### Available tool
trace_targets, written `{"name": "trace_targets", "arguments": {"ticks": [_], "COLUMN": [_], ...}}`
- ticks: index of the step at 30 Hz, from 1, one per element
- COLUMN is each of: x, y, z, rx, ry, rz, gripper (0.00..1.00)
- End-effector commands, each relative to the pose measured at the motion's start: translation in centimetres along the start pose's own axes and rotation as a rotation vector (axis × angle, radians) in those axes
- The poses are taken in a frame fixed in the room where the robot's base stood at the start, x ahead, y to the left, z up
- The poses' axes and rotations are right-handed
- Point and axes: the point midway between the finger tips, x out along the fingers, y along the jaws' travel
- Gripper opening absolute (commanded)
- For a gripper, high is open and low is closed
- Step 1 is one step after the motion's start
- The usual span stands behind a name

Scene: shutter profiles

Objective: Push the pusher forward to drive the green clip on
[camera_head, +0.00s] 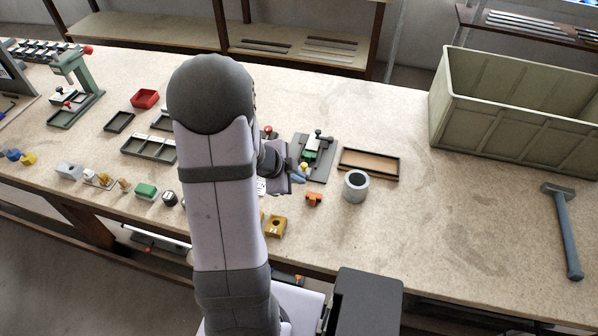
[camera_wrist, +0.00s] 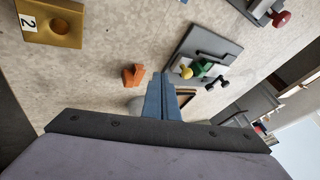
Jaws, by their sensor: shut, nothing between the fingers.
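The grey fixture (camera_head: 325,163) stands right of my arm in the head view. It also shows in the wrist view (camera_wrist: 221,45). The green clip (camera_head: 309,154) sits on it, and shows as a green piece in the wrist view (camera_wrist: 204,67). A yellow knob (camera_wrist: 186,72) and black knobs (camera_wrist: 223,82) are beside the green piece. Which of these belongs to the pusher I cannot tell. My gripper (camera_head: 298,178) has blue fingers (camera_wrist: 161,80), shut together and empty. It is near the fixture's front, close to the yellow knob; contact cannot be told.
An orange piece (camera_head: 314,199) and a grey cylinder (camera_head: 355,186) stand near the front. A gold block (camera_head: 276,226) lies nearer the edge. A shallow tray (camera_head: 398,168) is right of the fixture. A large crate (camera_head: 510,122) and a hammer (camera_head: 567,235) are far right, with clear bench between.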

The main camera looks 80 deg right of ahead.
Motion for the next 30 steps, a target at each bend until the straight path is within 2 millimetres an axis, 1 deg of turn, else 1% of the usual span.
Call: {"name": "trace_targets", "arguments": {"ticks": [1,3,9,15,25,30], "x": [0.1,0.6,1.5,1.9,2.0,2.1], "y": [-0.8,-1.5,-2.8,-3.2,-3.3,-4.3], "z": [-0.1,0.0,0.2,0.3,0.3,0.0], "rx": [0.001,0.001,0.001,0.000,0.000,0.000], "ry": [0.000,0.000,-0.001,-0.001,-0.001,0.000], "rz": [0.000,0.000,-0.001,-0.001,-0.001,0.000], "gripper": [0.00,0.00,0.00,0.00,0.00,0.00]}}
